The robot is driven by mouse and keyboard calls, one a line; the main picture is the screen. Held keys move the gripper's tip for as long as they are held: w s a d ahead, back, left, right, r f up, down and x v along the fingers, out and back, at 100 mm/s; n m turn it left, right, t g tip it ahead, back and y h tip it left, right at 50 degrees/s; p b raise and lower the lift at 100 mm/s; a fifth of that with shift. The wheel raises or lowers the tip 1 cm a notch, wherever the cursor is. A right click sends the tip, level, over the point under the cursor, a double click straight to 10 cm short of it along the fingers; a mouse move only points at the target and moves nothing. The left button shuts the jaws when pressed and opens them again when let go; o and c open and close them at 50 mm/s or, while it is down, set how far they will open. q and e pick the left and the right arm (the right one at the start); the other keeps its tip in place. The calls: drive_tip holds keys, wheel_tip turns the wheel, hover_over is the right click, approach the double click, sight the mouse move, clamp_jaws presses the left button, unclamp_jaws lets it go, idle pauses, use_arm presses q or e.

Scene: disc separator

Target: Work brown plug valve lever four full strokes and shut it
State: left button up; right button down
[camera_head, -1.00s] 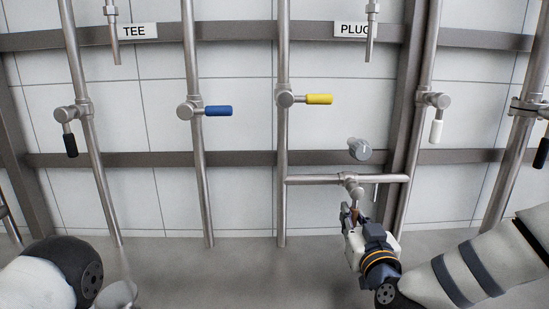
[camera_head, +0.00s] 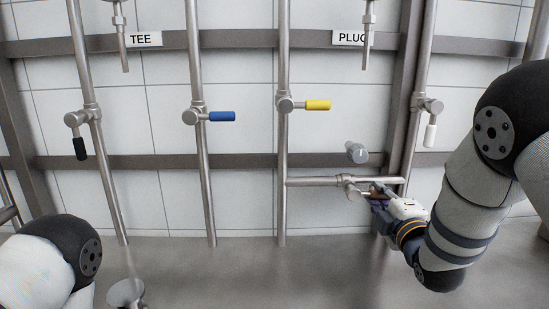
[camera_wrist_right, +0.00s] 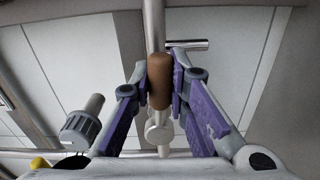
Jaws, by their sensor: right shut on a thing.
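The brown lever (camera_wrist_right: 160,80) of the plug valve stands between the purple pads of my right gripper (camera_wrist_right: 162,92) in the right wrist view, which is shut on it. In the head view my right gripper (camera_head: 374,192) is at the right of the valve body (camera_head: 346,181), on the short horizontal pipe (camera_head: 312,182) below the PLUG label (camera_head: 350,38). The lever now points to the right, roughly along this pipe, and is mostly hidden by the fingers there. My left arm shows at the lower left, but its gripper is out of the picture.
A grey round knob (camera_head: 356,152) sits just above the valve. Yellow (camera_head: 318,105), blue (camera_head: 222,116), black (camera_head: 80,149) and white (camera_head: 431,136) levers are on nearby pipes. A metal cup (camera_head: 126,292) stands at the lower left. The floor in the middle is clear.

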drive_tip(key=shift+d+r+n, duration=0.2)
drive_tip(key=shift+r+n, duration=0.15)
drive_tip(key=shift+n, duration=0.25)
drive_tip(key=a+f+m, duration=0.6)
drive_tip(key=f+m, duration=0.1)
drive_tip(key=m, duration=1.3)
drive_tip(key=shift+s+a+f, duration=0.2)
drive_tip(key=shift+f, duration=0.05)
drive_tip(key=c, duration=1.3)
unclamp_jaws()
drive_tip(key=shift+f, duration=0.1)
drive_tip(key=o, duration=0.4)
drive_tip(key=shift+o, duration=0.5)
drive_tip(key=shift+a+r, duration=0.1)
drive_tip(key=shift+r, duration=0.15)
